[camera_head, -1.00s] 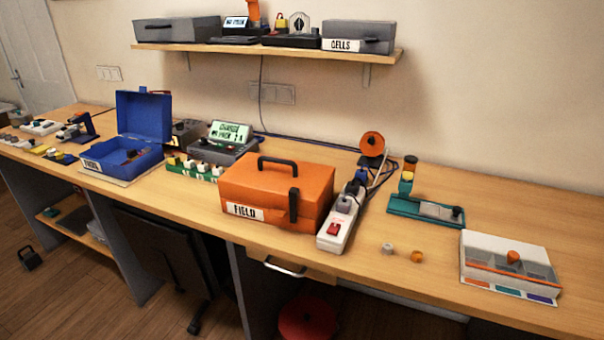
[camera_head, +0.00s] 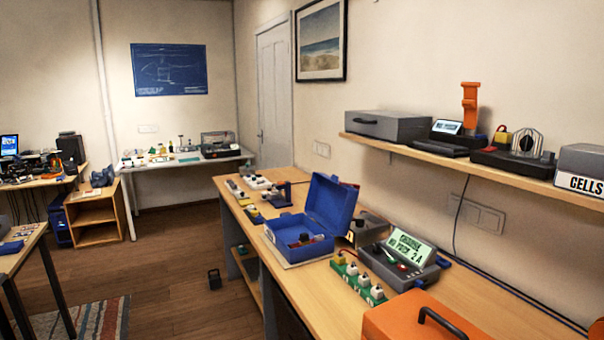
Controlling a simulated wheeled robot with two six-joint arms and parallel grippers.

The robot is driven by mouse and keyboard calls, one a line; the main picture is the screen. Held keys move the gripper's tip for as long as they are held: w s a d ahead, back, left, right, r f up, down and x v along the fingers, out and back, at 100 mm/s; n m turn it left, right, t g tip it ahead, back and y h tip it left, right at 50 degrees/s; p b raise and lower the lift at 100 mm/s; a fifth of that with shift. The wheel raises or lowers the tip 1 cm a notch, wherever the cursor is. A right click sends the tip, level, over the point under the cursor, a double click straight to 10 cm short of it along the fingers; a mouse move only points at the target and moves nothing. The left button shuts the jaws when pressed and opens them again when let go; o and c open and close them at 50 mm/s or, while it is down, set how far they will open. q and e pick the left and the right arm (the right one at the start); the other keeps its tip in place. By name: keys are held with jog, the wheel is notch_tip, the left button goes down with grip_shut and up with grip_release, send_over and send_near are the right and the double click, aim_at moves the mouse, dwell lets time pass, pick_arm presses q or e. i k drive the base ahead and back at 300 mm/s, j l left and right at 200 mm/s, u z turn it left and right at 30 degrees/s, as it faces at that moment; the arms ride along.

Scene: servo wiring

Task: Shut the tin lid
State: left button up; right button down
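A blue tin (camera_head: 306,250) stands on the long wooden bench. Its blue lid (camera_head: 331,204) is open, standing up and tilted back on the wall side. Small items with some red show inside the tin, too small to name. An orange case (camera_head: 420,318) with a dark handle is cut off at the bottom right; what shows of its top looks shut. Neither of my grippers is in view.
A green strip with white blocks (camera_head: 358,279) and a grey device with a lit display (camera_head: 405,255) stand right of the tin. Small parts (camera_head: 262,190) lie beyond it. A shelf (camera_head: 470,168) hangs above. The floor (camera_head: 170,260) left of the bench is largely clear.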

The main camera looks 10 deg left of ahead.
aim_at(332, 205)
jog(key=i+l+u, duration=0.15)
jog(key=i+j, duration=0.3)
jog(key=j, duration=0.15)
jog(key=i+j+z, duration=0.1)
jog(key=i+j, duration=0.2)
jog(key=j, duration=0.1)
